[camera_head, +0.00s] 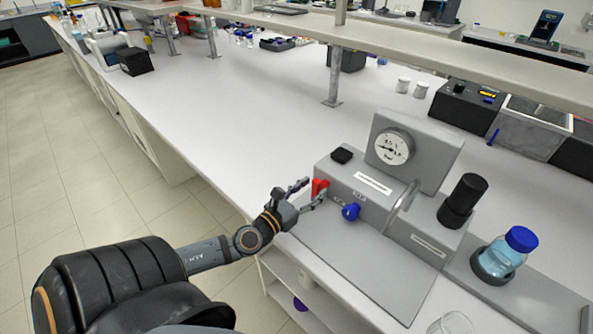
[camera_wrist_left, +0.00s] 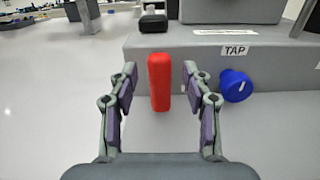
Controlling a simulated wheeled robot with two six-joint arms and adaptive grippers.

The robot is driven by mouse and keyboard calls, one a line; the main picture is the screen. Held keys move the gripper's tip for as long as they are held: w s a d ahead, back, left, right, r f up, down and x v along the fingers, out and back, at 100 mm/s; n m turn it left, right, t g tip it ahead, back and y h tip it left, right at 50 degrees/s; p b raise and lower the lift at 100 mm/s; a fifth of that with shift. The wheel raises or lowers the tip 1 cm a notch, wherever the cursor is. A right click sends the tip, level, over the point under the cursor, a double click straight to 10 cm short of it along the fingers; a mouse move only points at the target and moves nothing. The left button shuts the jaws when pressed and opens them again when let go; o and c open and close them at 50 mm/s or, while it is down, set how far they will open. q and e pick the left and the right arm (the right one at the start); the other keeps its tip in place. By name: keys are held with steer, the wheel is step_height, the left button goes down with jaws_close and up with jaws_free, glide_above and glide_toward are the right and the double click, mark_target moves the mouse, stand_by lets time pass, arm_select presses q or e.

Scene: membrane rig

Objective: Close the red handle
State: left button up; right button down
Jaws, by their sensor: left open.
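The red handle (camera_head: 319,187) is on the left end of the grey membrane rig's front face in the head view. In the left wrist view the red handle (camera_wrist_left: 159,82) stands upright, centred between the fingers. My left gripper (camera_head: 307,192) is open at the handle. In the wrist view its fingers (camera_wrist_left: 159,92) lie on either side of the handle, with gaps on both sides. The blue tap knob (camera_head: 351,211) is just right of the handle, and it also shows in the wrist view (camera_wrist_left: 235,86) beside the right finger, under a TAP label. My right gripper is not in view.
The rig carries a pressure gauge (camera_head: 394,147) and a black cylinder (camera_head: 463,200). A blue-capped bottle (camera_head: 505,252) stands to the right. A shelf post (camera_head: 336,70) rises behind. The bench (camera_head: 240,130) left of the rig is clear.

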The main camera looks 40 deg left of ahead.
arm_select(q)
steer(key=s, duration=0.6)
steer(key=shift+s+a, duration=0.1)
steer(key=shift+s, duration=0.1)
steer(key=shift+s+a+f, duration=0.1)
steer(key=shift+s+a, duration=0.1)
steer(key=shift+s, duration=1.05)
